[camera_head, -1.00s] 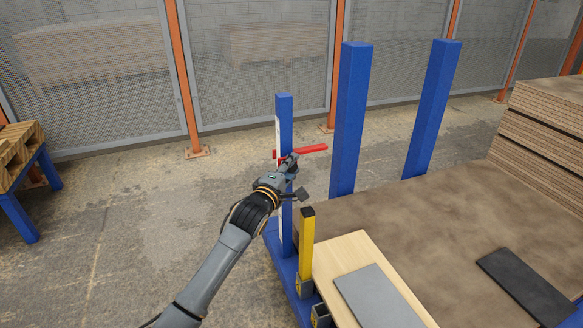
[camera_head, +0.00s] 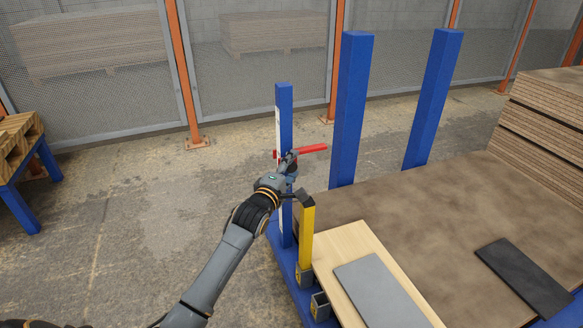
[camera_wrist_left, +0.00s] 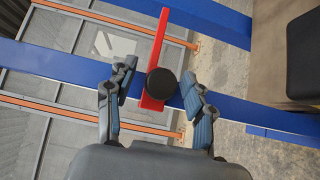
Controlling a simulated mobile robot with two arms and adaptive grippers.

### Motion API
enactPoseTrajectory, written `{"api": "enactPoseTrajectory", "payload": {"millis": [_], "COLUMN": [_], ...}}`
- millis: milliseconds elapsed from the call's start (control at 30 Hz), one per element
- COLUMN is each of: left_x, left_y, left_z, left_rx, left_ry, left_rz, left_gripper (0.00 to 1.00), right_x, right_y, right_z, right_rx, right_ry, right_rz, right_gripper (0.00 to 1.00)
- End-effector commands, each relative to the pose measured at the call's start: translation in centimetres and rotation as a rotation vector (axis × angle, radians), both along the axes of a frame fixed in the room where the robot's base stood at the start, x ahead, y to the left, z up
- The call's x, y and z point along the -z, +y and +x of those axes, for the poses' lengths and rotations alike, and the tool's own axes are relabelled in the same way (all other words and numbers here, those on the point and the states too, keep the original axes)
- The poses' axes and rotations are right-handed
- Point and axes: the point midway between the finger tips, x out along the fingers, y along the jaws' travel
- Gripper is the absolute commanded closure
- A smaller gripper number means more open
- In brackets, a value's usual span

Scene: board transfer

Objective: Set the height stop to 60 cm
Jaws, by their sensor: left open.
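The height stop is a red bar (camera_head: 312,148) on a slim blue post (camera_head: 285,105) with a white strip down its side. Its scale marks are too small to read. In the left wrist view the red stop (camera_wrist_left: 163,45) has a round black knob (camera_wrist_left: 161,83). My left gripper (camera_head: 291,168) is at the stop. In the left wrist view its two fingers (camera_wrist_left: 157,92) are open, one on each side of the knob, with gaps visible. My right gripper is not in view.
A yellow post (camera_head: 307,235) stands just in front of the blue post, close to my left gripper. A pale board with a grey plate (camera_head: 375,290) lies beside it. Two thicker blue posts (camera_head: 352,110) stand behind. Open floor lies to the left.

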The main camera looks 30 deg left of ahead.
Motion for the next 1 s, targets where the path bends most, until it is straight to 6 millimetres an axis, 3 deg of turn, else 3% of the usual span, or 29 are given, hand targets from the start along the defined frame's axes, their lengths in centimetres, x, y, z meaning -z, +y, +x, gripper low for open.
{"api": "enactPoseTrajectory", "payload": {"millis": [267, 700, 1000], "left_x": [0.2, 0.2, 0.0], "left_y": [-0.1, -0.6, -0.7], "left_z": [-1.8, -10.3, -12.0], "left_rx": [0.0, 0.0, 0.0], "left_ry": [0.003, 0.002, 0.0], "left_rz": [-0.001, -0.001, 0.0], "left_gripper": [0.47, 0.47, 0.47], "right_x": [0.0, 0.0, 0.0], "right_y": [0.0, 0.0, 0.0], "right_z": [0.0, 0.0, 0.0], "right_rx": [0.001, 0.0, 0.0], "right_ry": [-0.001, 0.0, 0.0], "right_rz": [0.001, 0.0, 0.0], "right_gripper": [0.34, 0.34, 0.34]}}
